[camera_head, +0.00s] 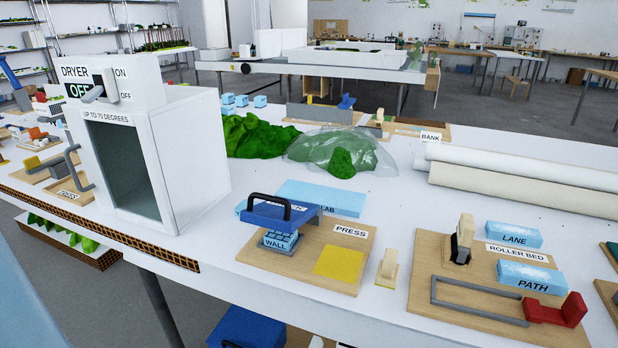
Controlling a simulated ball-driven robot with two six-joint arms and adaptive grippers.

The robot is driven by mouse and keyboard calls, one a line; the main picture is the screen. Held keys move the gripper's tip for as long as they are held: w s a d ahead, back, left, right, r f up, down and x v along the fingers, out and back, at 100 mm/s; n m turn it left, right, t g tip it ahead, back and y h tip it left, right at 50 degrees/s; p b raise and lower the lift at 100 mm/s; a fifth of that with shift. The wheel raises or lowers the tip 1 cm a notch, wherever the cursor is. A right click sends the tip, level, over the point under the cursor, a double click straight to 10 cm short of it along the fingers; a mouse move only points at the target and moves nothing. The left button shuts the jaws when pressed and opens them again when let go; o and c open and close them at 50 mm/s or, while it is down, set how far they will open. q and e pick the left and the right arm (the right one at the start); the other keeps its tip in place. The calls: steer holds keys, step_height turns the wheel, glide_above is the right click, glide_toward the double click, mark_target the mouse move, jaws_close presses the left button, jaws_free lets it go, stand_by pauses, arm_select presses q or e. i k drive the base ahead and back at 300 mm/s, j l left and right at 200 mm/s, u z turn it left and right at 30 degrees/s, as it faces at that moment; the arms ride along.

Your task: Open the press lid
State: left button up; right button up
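The press is a wooden board (310,268) near the front edge of the white table, with a white PRESS label (350,231) at its back right. Its blue lid (262,217) with a black arched handle (270,200) lies over a light blue brick-patterned block marked WALL (281,241). The lid looks lowered over the block; I cannot tell whether they touch. A yellow square (338,263) marks the board to the right of the block. Neither of my grippers is in view.
A white dryer (185,155) stands left of the press. A light blue slab (325,197) lies behind it. A small cream and wood piece (388,265) and the roller bed board (420,290) stand to its right. Bare tabletop lies between dryer and press.

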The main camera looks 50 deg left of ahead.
mark_target(285, 215)
steer(key=u, duration=1.75)
steer(key=l, duration=0.7)
